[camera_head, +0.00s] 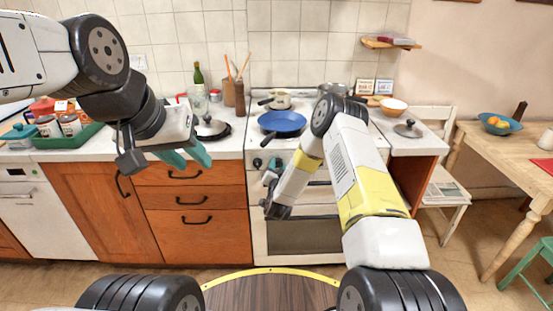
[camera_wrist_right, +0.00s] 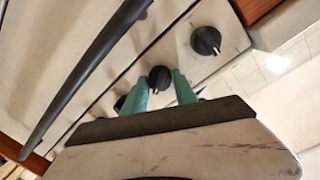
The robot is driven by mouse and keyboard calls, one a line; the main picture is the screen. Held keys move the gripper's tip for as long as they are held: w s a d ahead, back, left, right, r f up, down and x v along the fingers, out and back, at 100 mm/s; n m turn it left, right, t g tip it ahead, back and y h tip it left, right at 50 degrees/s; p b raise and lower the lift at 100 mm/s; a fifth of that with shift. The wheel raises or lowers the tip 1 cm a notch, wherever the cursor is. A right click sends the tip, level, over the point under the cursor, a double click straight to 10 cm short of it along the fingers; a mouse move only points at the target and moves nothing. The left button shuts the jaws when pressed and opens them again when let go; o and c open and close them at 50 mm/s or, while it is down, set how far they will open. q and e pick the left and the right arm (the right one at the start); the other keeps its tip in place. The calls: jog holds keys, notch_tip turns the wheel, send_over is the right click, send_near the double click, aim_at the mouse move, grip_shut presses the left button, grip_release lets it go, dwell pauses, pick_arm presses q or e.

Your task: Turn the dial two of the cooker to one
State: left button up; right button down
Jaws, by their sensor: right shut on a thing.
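The cooker (camera_head: 262,235) stands in the middle of the head view, with a row of black dials on its front panel. My right gripper (camera_head: 272,168) is at the left part of that panel. In the wrist view its teal fingers are on either side of a black dial (camera_wrist_right: 160,77), second from the end of the row, and shut on it. The end dial (camera_wrist_right: 206,40) is free beside it, and another dial (camera_wrist_right: 120,103) is partly hidden behind a finger. The dial's marking cannot be read. My left gripper (camera_head: 188,157) is open and empty before the drawers.
A blue pan (camera_head: 282,122) and a cream pot (camera_head: 280,98) stand on the hob. The black oven handle (camera_wrist_right: 90,75) runs close to my right gripper. Wooden drawers (camera_head: 192,196) are left of the cooker. A table (camera_head: 520,145) stands at right.

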jog(key=shift+f+n, duration=0.15)
jog(key=shift+n, duration=0.15)
jog(key=c, duration=1)
grip_release()
jog(key=s, duration=0.7)
jog(key=shift+s+a+r, duration=0.15)
jog(key=shift+s+r, duration=0.15)
jog(key=shift+s, duration=0.1)
